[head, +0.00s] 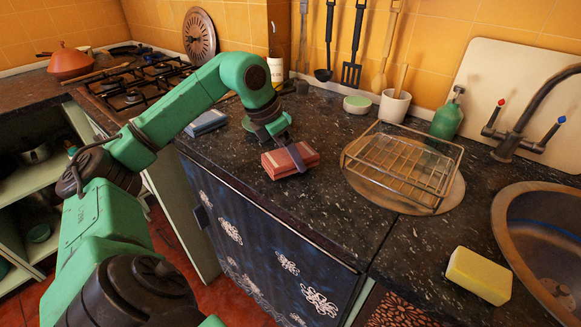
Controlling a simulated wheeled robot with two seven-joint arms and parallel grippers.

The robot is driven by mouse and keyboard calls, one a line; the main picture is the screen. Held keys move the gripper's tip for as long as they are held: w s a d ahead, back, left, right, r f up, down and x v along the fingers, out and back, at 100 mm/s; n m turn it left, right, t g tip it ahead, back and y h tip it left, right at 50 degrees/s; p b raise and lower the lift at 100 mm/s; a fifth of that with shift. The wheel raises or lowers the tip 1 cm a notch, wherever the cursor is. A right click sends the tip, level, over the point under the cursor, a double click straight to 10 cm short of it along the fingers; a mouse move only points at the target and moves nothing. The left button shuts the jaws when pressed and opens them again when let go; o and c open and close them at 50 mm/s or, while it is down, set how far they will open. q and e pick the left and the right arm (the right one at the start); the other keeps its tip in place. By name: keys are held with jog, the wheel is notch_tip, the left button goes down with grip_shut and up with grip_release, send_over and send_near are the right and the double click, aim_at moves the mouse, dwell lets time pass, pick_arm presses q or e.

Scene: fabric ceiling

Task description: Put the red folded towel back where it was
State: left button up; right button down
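The red folded towel (275,165) lies on, or just above, the dark speckled counter near its front edge, left of the wire rack. My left gripper (294,154) reaches down to it from behind. One dark finger lies across the towel's top and near side. The other finger is hidden, so I cannot tell whether the gripper is closed on the towel. A blue folded towel (205,123) lies further left on the counter, near the stove. My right gripper is not in view.
A wire rack (405,165) on a round board stands right of the towel. A yellow sponge (479,275), a sink (540,235) and a green soap bottle (447,119) are further right. A white cup (394,106) stands at the back. The front middle counter is clear.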

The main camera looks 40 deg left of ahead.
pick_arm(q)
jog(key=shift+f, duration=0.85)
jog(key=shift+r, duration=0.15)
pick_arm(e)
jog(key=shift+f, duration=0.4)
pick_arm(q)
jog(key=shift+f, duration=0.2)
jog(key=o, duration=0.9)
jog(key=shift+r, duration=0.3)
jog(key=shift+s+a+r, duration=0.1)
jog(key=shift+r, duration=0.25)
jog(key=p+v, duration=0.2)
jog(key=v, duration=0.9)
jog(key=shift+s, duration=0.15)
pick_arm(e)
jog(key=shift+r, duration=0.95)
